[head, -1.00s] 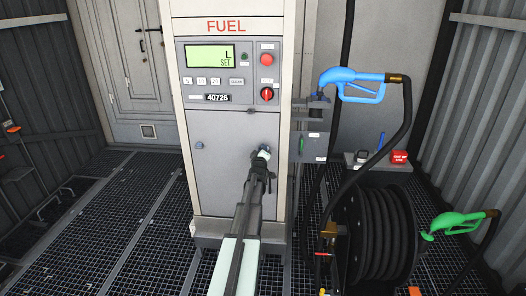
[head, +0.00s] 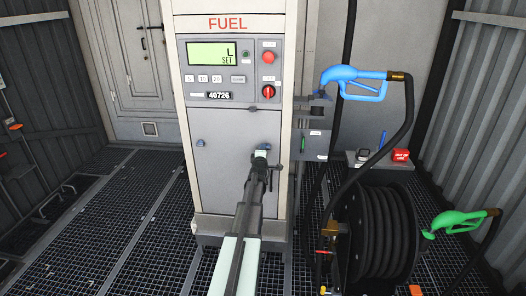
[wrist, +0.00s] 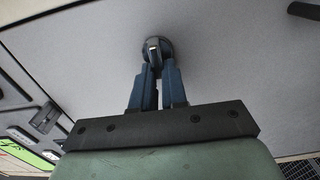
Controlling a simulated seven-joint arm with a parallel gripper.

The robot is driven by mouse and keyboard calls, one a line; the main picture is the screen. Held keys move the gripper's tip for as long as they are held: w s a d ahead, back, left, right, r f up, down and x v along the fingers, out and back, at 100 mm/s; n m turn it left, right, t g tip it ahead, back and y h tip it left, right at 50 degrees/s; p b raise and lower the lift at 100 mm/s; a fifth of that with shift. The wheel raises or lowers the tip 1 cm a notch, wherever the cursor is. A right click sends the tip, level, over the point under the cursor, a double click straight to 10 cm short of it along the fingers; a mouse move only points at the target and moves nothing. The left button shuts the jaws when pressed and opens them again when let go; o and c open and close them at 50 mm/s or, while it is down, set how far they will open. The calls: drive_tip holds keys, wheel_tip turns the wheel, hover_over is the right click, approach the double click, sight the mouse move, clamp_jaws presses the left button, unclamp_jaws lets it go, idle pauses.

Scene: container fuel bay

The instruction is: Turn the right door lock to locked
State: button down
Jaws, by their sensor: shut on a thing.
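The right door lock (wrist: 154,43) is a small round dark lock with a metal tab, on the grey lower door (head: 222,178) of the fuel pump. In the wrist view the tab sits between the fingertips of my gripper (wrist: 153,70), which is shut on it. In the head view my gripper (head: 261,152) reaches the right side of the door and mostly hides this lock. The left door lock (head: 200,143) shows as a small blue-grey knob on the same door, away from my gripper.
Above the door is the control panel with a display (head: 212,54), a red button (head: 268,58) and a red rotary switch (head: 268,91). A blue nozzle (head: 352,82), a hose reel (head: 378,240) and a green nozzle (head: 458,223) stand to the right. The grating floor at left is clear.

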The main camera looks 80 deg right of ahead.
idle(0.4)
drive_tip(key=c, duration=1.2)
unclamp_jaws()
drive_tip(key=shift+o, duration=0.2)
drive_tip(key=shift+a, duration=0.1)
drive_tip(key=a, duration=1.3)
drive_tip(key=shift+a, duration=0.3)
